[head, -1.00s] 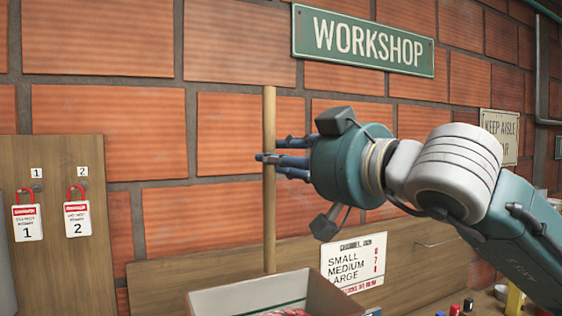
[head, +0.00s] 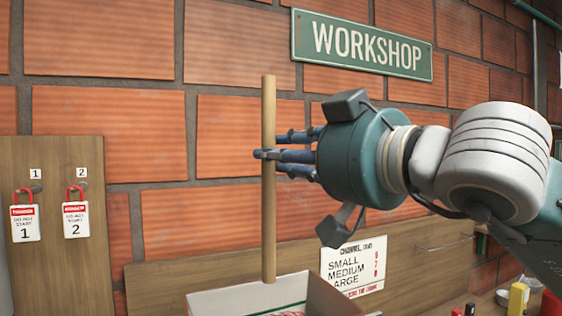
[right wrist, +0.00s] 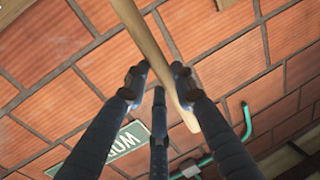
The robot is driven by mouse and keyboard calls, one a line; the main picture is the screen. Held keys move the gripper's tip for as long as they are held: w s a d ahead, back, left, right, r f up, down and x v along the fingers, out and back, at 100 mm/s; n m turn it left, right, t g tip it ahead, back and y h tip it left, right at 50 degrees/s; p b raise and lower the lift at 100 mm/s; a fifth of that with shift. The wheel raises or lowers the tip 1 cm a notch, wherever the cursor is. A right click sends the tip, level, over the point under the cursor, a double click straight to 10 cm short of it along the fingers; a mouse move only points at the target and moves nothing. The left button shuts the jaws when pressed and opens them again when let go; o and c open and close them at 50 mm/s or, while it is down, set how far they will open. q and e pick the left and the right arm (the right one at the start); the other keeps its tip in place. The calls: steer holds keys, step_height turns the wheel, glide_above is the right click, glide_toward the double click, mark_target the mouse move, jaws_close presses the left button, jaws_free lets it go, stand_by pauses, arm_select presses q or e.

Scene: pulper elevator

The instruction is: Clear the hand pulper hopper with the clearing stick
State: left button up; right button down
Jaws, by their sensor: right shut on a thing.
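The clearing stick (head: 269,220) is a long plain wooden rod, close to upright in the head view. My right gripper (head: 268,155) is shut on it in its upper part, with a length of stick above the fingers. In the right wrist view the stick (right wrist: 150,40) runs between the dark fingers of the gripper (right wrist: 160,88). The hopper (head: 225,300) is a pale, open-topped box at the bottom of the head view, with something red inside. The stick's lower end appears at or just behind its back rim; I cannot tell whether it is inside. My left gripper is out of view.
A wooden backboard (head: 430,240) with a size sign (head: 352,268) stands behind the hopper. Two numbered lockout tags (head: 75,218) hang on a board at left. Small coloured containers (head: 517,298) stand at lower right.

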steer(key=s+b, duration=0.2)
steer(key=s, duration=0.7)
steer(key=shift+s, duration=0.2)
steer(key=s, duration=1.4)
steer(key=shift+b, duration=0.3)
